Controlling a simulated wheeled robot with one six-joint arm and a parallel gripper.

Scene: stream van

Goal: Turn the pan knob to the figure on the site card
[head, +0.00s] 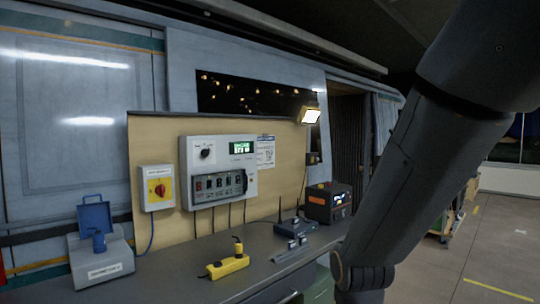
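A pale control panel (225,141) is mounted on the tan backboard. A round black knob (207,152) with a light mark sits at its upper left; it looks like the pan knob, but its label and setting are too small to read. A lit green display (242,147) is to its right. A white printed sheet (265,152), likely the site card, hangs at the panel's right edge; its figures are unreadable. My arm crosses the right side of the view, well apart from the panel. My gripper is not in view.
A lamp (311,116) shines above.

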